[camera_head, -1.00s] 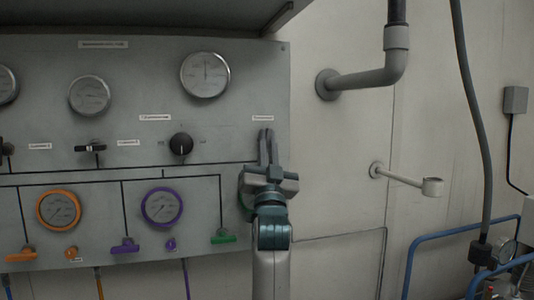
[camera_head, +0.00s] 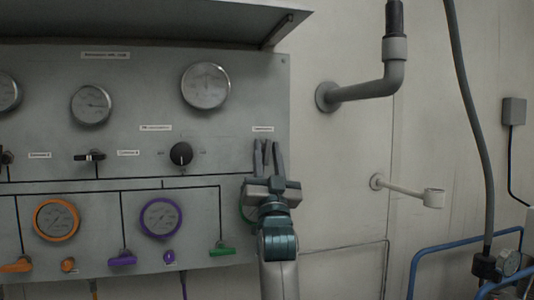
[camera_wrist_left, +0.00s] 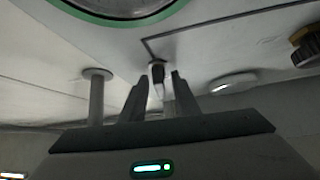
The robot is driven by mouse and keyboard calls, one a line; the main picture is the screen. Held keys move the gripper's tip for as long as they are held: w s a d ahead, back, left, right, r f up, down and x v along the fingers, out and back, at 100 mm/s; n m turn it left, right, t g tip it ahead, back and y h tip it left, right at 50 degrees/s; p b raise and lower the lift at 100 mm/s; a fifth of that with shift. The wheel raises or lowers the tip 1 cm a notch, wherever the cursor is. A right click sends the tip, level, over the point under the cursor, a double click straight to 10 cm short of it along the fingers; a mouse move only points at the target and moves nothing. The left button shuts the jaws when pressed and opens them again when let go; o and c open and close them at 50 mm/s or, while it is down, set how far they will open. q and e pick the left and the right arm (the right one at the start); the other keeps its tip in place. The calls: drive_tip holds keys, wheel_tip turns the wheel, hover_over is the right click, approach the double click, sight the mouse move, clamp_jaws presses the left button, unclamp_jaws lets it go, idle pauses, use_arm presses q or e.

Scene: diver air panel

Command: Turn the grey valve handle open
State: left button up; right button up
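My left gripper (camera_head: 268,158) is raised in front of the right edge of the grey panel, below a small white label. Its fingers are apart, and a thin grey piece, probably the grey valve handle (camera_head: 267,150), shows between them. In the left wrist view a small handle with a dark tip (camera_wrist_left: 157,76) sits at the end of a dark line on the panel, in the gap between the fingers (camera_wrist_left: 158,92). I cannot tell whether either finger touches it. My arm hides the panel just below. My right gripper is not in view.
The panel (camera_head: 135,75) carries gauges, a black knob (camera_head: 181,154) and orange, purple and green handles. A green handle (camera_head: 222,249) is left of my left arm.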

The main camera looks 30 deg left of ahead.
use_arm(q)
drive_tip(key=shift+f, duration=0.1)
drive_tip(key=shift+s+d+f+b, duration=0.3)
drive_tip(key=shift+f, duration=0.1)
drive_tip(key=b+v, duration=0.5)
drive_tip(key=v, duration=1.1)
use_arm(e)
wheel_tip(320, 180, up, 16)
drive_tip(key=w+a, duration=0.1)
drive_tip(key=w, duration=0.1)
